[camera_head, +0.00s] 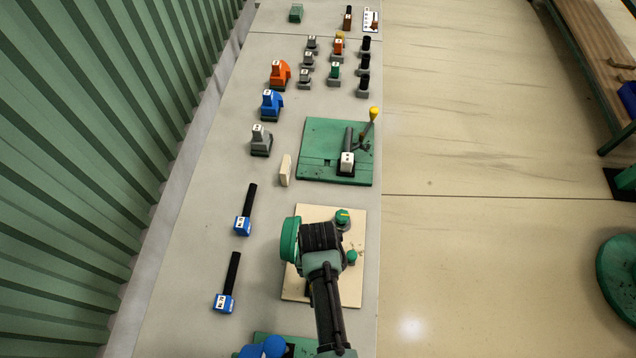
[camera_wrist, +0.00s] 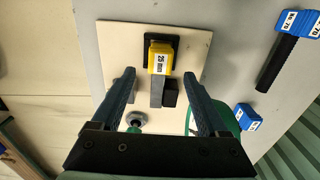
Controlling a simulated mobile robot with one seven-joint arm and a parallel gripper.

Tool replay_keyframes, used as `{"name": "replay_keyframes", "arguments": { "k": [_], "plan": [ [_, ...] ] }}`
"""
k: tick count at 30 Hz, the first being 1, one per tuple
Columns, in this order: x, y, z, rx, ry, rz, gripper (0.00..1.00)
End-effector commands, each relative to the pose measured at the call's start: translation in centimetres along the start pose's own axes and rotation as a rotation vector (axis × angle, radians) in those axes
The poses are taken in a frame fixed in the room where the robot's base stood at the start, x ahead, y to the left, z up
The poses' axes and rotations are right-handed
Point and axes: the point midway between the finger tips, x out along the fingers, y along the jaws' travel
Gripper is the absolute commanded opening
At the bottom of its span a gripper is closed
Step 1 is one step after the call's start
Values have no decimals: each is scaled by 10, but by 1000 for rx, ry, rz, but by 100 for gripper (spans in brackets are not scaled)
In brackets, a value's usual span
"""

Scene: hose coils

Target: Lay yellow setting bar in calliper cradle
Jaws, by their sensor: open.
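The yellow setting bar (camera_wrist: 158,57), labelled 25 mm, shows in the wrist view with a grey shank (camera_wrist: 157,90) running toward the camera. Its yellow end is over a black square piece, and a dark block (camera_wrist: 170,93) is beside the shank; these look like the calliper cradle, on a pale board (camera_wrist: 118,45). My gripper (camera_wrist: 158,76) is open, with one finger on each side of the bar and visible gaps between. I cannot tell the height of the fingers over the bar. In the head view my arm hides the bar and fingertips above the board (camera_head: 352,290).
Two blue-headed black tools (camera_head: 243,223) lie left of the board. A green plate (camera_head: 310,172) with an upright yellow-tipped lever (camera_head: 373,114) is beyond it, near a pale block (camera_head: 286,170). Green knobs (camera_head: 352,257) stand at the board's right.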

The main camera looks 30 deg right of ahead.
Motion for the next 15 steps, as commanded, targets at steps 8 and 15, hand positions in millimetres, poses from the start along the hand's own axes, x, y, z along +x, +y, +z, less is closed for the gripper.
{"name": "replay_keyframes", "arguments": {
  "k": [8, 15],
  "plan": [
    [-13, 0, 0, 0, -1, 0, 77],
    [-22, 0, 0, 0, -1, 0, 77]
  ]
}}
